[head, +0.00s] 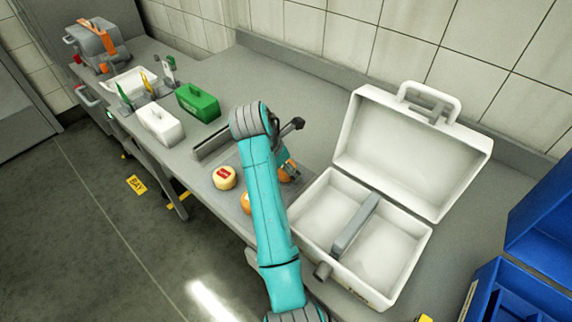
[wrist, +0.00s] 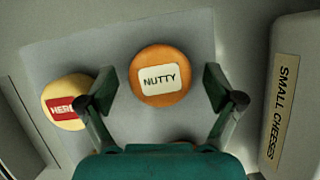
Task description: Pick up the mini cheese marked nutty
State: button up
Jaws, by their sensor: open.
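The orange mini cheese marked NUTTY (wrist: 160,87) lies on a grey mat (wrist: 120,38) in the wrist view. Its white label faces up. My gripper (wrist: 162,98) is open above it, with one finger on each side of the cheese in the picture. I cannot tell how high the fingers are over it. A yellow cheese with a red label starting HER (wrist: 62,104) lies to the left, partly behind the left finger. It also shows in the head view (head: 224,177). In the head view my arm hides most of the orange cheeses, and my gripper (head: 290,172) shows only partly.
An open white case (head: 315,255) with a divider stands right of the mat; its label reads SMALL CHEESES (wrist: 279,112). A blue crate (head: 510,290) is at the far right. A green box (head: 198,103) and a white box (head: 160,122) stand to the left.

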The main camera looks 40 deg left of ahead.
jog(key=shift+f, duration=0.2)
jog(key=c, duration=1.3)
